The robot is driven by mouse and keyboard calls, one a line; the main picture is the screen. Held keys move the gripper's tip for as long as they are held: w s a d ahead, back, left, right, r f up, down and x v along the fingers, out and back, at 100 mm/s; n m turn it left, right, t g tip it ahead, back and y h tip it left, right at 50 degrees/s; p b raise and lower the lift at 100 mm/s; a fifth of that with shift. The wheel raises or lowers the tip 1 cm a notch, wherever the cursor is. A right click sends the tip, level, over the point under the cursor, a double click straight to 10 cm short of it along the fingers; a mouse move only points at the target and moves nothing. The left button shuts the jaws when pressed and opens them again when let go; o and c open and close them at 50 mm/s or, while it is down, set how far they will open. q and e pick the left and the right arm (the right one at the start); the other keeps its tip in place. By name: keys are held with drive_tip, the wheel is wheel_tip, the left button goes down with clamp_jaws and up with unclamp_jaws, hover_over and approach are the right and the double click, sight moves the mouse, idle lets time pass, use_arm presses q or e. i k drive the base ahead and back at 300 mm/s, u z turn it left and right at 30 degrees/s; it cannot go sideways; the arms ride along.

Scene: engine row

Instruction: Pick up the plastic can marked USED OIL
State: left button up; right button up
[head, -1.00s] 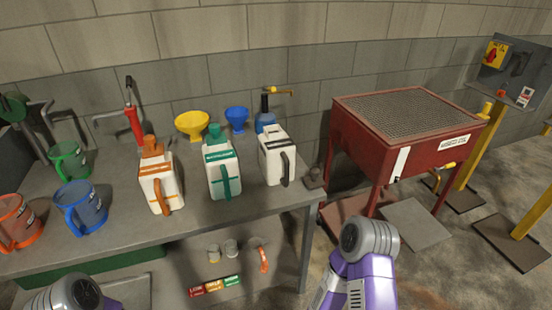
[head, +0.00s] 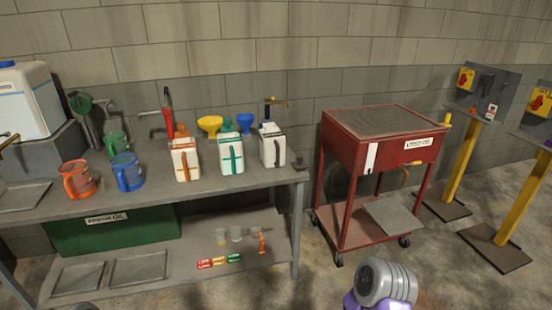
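Three white plastic cans stand upright in a row on the grey bench: one with an orange stripe and handle (head: 186,160), one with green (head: 231,155), one with black (head: 272,147). Their lettering is too small to read, so I cannot tell which is marked USED OIL. None is held by me. Neither gripper is in view.
The bench (head: 147,202) also holds an orange jug (head: 77,180), a blue jug (head: 126,172), and yellow (head: 210,124) and blue funnels. A green FRESH OIL tank (head: 115,231) is below. A red wheeled cart (head: 352,150) stands right of the bench. Floor before them is open.

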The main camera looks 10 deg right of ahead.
sight(271, 140)
drive_tip(key=u, duration=0.7)
drive_tip(key=i, duration=1.4)
drive_tip(key=z, duration=0.35)
